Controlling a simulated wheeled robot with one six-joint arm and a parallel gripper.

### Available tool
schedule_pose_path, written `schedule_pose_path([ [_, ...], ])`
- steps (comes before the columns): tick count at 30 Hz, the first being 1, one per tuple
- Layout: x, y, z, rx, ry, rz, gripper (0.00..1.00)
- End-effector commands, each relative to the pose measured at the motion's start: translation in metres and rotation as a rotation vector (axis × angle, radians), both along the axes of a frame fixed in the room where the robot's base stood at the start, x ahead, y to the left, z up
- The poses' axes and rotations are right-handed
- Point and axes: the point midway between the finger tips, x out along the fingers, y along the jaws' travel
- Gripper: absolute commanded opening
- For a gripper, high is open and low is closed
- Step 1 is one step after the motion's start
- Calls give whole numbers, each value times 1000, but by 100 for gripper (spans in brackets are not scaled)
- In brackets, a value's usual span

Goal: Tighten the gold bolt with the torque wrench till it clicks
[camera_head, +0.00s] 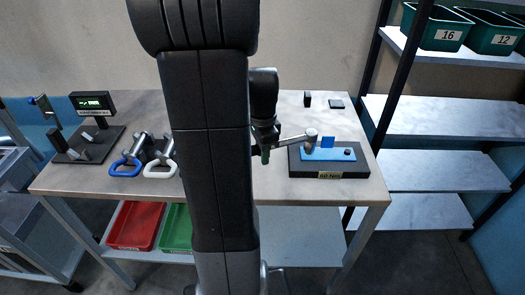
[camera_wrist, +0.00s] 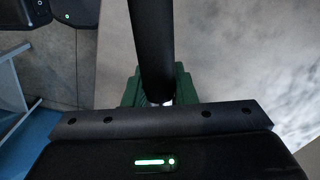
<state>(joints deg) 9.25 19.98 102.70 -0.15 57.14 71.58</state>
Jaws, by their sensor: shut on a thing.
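My gripper (camera_head: 264,150) is shut on the torque wrench (camera_head: 291,139), whose silver shaft runs right from the green fingers. The wrench's head (camera_head: 311,134) is over the left part of a blue plate (camera_head: 334,154) on a black block (camera_head: 357,172). Whether the head sits on a bolt cannot be told. The gold bolt is not visible; the wrench head may cover it. A small dark bolt (camera_head: 348,152) shows at the plate's right. In the wrist view, a dark wrench handle (camera_wrist: 152,45) stands between my gripper's green fingers (camera_wrist: 157,88).
Red (camera_head: 136,226) and green (camera_head: 176,230) bins are below. Small black blocks (camera_head: 307,99) stand behind the fixture.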

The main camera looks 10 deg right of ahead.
Motion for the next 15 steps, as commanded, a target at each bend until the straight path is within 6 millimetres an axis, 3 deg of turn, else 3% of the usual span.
schedule_pose_path([
  [15,1,0,-5,-1,-1,0,0],
])
